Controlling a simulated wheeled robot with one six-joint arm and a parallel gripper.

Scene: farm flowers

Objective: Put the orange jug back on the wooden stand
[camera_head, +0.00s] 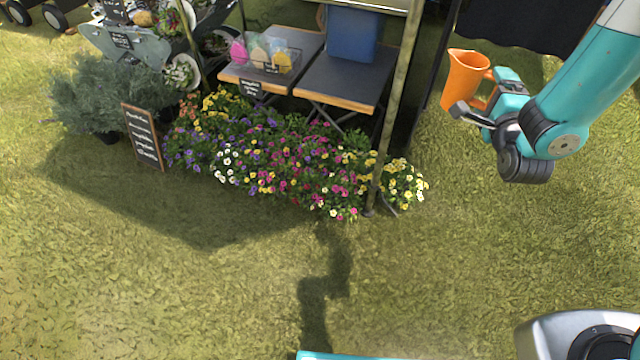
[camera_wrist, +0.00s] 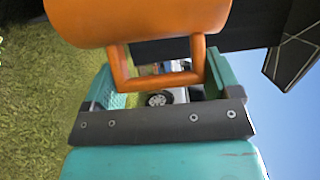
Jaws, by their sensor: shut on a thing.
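The orange jug (camera_head: 463,78) is held up at the right of the head view, roughly upright with a slight tilt. My gripper (camera_head: 484,106) is shut on its handle. In the wrist view the jug's body (camera_wrist: 140,18) fills the top, and its square handle (camera_wrist: 158,78) sits between the two teal fingers of my gripper (camera_wrist: 160,88). The jug is clear of the ground and touches no other thing that I can see. I cannot make out for sure which thing is the wooden stand; a dark-topped table with wooden edges (camera_head: 345,84) stands to the left of the jug.
A blue box (camera_head: 353,34) stands on that table. A pole (camera_head: 392,110) rises between the table and my arm. Colourful flowers (camera_head: 290,165) fill the ground below the table. A chalkboard sign (camera_head: 143,137) stands at the left. The grass (camera_head: 200,290) in front is open.

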